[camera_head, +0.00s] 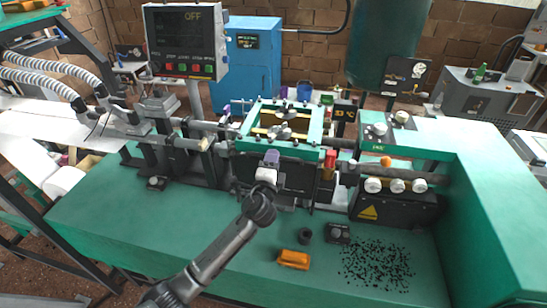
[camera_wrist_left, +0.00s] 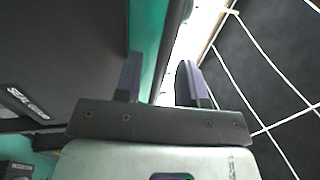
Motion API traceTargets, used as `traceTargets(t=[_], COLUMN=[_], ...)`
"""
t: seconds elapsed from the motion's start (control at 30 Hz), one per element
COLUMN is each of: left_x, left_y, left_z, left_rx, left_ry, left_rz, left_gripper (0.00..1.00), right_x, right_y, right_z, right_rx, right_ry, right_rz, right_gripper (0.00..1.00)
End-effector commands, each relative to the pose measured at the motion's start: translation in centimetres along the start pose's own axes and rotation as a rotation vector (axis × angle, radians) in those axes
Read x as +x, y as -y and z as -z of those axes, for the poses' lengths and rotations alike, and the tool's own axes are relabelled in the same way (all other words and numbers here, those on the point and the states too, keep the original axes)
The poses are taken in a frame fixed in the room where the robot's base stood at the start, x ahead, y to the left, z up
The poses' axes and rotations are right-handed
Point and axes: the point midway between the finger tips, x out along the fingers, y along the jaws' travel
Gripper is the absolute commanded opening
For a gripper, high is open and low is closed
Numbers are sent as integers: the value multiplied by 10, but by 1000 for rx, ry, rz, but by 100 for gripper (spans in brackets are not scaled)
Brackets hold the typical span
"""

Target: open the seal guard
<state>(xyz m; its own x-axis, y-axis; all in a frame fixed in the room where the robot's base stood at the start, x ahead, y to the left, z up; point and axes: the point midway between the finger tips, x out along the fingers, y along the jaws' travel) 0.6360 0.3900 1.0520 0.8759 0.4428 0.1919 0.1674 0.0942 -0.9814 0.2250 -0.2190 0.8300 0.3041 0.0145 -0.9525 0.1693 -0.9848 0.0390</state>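The machine's green-framed cover (camera_head: 316,128) sits level at the middle of the bench, with a dark front panel below it. A dark panel lettered SEAL GUARD (camera_wrist_left: 27,103) fills the left of the wrist view, with a green edge beside it. I cannot tell exactly which part of the head view this panel is. My left gripper (camera_head: 271,158) is in front of the dark front below the cover. In the wrist view its two purple-grey fingers (camera_wrist_left: 160,84) stand apart, with a dark edge and a white strip seen between them. I see nothing clearly gripped. My right gripper is not in view.
A red-topped post (camera_head: 329,160) stands just right of my left gripper. A control screen reading OFF (camera_head: 187,40) stands at the upper left. An orange block (camera_head: 294,259) and scattered black bits (camera_head: 377,265) lie on the green bench (camera_head: 110,222). The bench's front left is clear.

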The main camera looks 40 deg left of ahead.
Motion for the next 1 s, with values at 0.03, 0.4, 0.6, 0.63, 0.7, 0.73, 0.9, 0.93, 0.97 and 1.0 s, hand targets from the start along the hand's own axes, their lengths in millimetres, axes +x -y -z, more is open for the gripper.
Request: traceTargets(t=[0.03, 0.4, 0.6, 0.63, 0.7, 0.73, 0.9, 0.93, 0.97, 1.0], left_x=[5, 15, 15, 15, 15, 15, 15, 15, 15, 15], left_y=[0, 0, 0, 0, 0, 0, 0, 0, 0, 0], left_z=[0, 0, 0, 0, 0, 0, 0, 0, 0, 0], left_rx=[0, -1, -1, -1, -1, -1, -1, -1, -1, -1], left_ry=[0, 0, 0, 0, 0, 0, 0, 0, 0, 0], left_rz=[0, -1, 0, 0, 0, 0, 0, 0, 0, 0], left_gripper=[36, 36, 32, 29, 22, 19, 3, 0, 0, 0], right_x=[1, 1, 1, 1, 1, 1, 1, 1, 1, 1], right_y=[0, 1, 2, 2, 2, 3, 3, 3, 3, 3], right_z=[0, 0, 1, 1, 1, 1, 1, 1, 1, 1], right_rx=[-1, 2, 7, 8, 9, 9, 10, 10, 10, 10], right_ry=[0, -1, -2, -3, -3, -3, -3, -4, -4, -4], right_rz=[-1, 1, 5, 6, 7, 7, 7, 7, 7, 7], right_gripper=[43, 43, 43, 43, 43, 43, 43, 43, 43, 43])
